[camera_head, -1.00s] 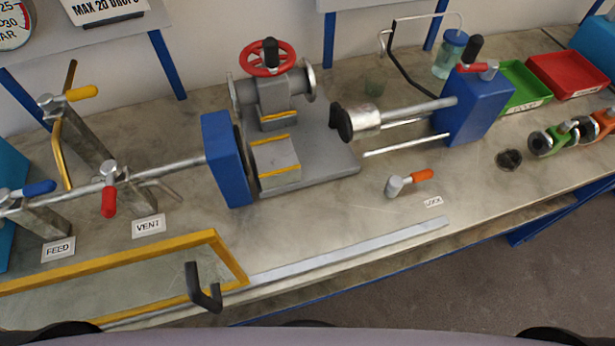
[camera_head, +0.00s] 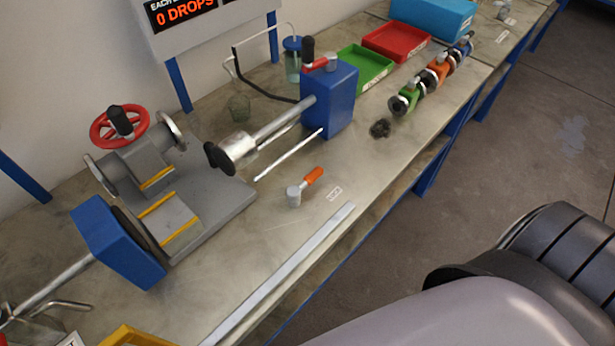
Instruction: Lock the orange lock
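The orange lock (camera_head: 313,177) is a small lever with an orange grip on a silver round pivot (camera_head: 294,196). It stands on the bench top in the middle of the head view, with its grip pointing up and right. A small white label (camera_head: 334,193) lies beside it; its text is too small to read now. Neither of my grippers shows in this view. Part of my arm or body fills the lower right corner, apart from the lock.
A blue block with a rod (camera_head: 330,100) stands behind the lock. A vessel rig with a red handwheel (camera_head: 119,127) is at left. The bench around the lock is clear.

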